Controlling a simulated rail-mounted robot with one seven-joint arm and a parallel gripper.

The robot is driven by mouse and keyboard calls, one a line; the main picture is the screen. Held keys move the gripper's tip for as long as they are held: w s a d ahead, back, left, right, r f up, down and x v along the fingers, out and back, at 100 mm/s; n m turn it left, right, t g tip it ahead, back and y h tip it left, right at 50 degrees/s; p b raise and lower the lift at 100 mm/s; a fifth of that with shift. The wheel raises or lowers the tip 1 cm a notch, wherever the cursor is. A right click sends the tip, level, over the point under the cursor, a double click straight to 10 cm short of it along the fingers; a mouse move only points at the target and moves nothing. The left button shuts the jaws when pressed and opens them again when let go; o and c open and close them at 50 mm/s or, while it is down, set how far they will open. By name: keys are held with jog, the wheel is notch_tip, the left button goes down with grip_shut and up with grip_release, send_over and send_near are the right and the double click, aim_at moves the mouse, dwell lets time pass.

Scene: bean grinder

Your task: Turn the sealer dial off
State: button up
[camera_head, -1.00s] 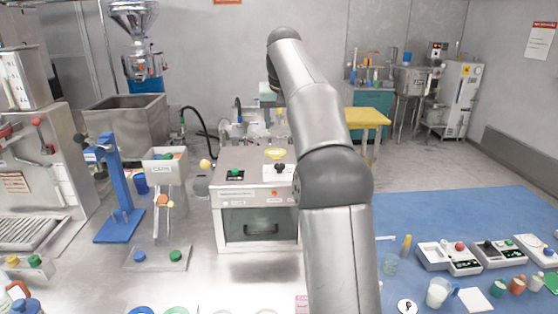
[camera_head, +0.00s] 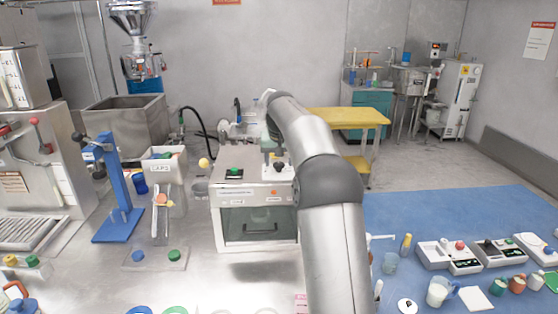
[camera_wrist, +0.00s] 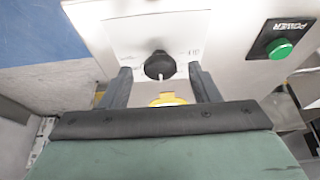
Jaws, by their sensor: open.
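The sealer (camera_head: 258,225) is a white and grey box with a dark front window, on the steel table. Its black dial (camera_head: 279,167) sits at the right of the top panel, with a white pointer mark, and shows in the wrist view (camera_wrist: 160,65). A green power button (camera_head: 235,171) is to its left, at the right in the wrist view (camera_wrist: 280,48). My gripper (camera_wrist: 159,70) is open, its two dark fingers on either side of the dial with visible gaps. In the head view my gripper (camera_head: 276,153) is above the dial, partly hidden by my arm.
A blue stand (camera_head: 118,195) and a caps bin (camera_head: 163,168) stand left of the sealer. A yellow table (camera_head: 345,118) is behind. A blue mat (camera_head: 450,210) on the right holds several small devices and cups. Bare table lies in front of the sealer.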

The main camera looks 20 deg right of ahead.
jog(key=shift+f, duration=0.15)
jog(key=c, duration=1)
jog(key=shift+o, duration=0.2)
